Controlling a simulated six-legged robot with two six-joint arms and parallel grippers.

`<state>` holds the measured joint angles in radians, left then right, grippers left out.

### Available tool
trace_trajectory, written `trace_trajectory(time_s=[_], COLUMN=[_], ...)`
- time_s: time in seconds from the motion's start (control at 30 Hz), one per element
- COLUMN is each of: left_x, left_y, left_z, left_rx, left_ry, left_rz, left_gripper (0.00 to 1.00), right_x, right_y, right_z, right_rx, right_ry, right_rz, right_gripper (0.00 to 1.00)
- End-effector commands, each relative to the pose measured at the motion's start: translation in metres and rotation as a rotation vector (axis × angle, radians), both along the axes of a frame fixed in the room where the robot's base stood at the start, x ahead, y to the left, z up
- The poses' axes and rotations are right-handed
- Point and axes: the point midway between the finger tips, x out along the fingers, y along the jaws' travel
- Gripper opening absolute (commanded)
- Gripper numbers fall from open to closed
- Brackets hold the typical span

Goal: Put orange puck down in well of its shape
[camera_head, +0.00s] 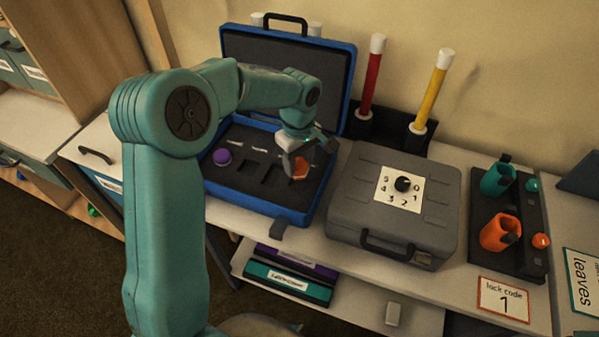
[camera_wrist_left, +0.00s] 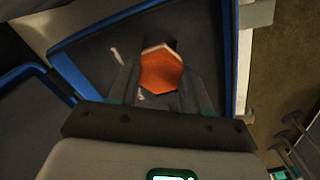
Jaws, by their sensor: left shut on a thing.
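The orange puck (camera_head: 299,169) is six-sided in the left wrist view (camera_wrist_left: 161,70), where it sits between the fingers. My left gripper (camera_head: 301,158) is shut on it, over the right part of the open blue case (camera_head: 254,204). The case has a dark foam insert (camera_head: 226,180) with several wells, some square-looking. A purple puck (camera_head: 222,157) sits at the insert's left. My gripper and the puck hide part of the right-hand wells. I cannot tell whether the puck touches the foam. My right gripper is not in view.
The raised blue lid (camera_head: 335,72) stands behind my left arm. A closed grey case (camera_head: 345,205) with a dial stands close at the right. Red (camera_head: 373,80) and yellow (camera_head: 432,93) rods stand behind it. A black rack (camera_head: 512,240) is farther right.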

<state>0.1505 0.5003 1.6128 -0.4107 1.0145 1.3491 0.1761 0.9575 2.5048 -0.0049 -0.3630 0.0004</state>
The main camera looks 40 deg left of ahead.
Motion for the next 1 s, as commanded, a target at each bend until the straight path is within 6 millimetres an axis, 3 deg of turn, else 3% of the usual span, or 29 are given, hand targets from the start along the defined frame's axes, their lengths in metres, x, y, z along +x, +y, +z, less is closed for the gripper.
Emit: trace_trajectory(time_s=[0.4,0.9,0.93,1.0], left_x=[0.003,0.004,0.004,0.003], left_y=[0.000,0.000,0.000,0.000], left_z=[-0.050,-0.059,-0.057,-0.057], left_rx=[-0.001,0.000,0.000,0.000], left_ry=[0.001,-0.001,-0.001,-0.001], left_rz=[0.000,0.000,0.000,0.000], left_gripper=[0.16,0.16,0.58,0.74], right_x=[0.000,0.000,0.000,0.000], right_y=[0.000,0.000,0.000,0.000], right_z=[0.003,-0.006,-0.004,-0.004], right_rx=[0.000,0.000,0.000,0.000], right_ry=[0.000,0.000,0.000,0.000], right_rz=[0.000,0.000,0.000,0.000], right_gripper=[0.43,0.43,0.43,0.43])
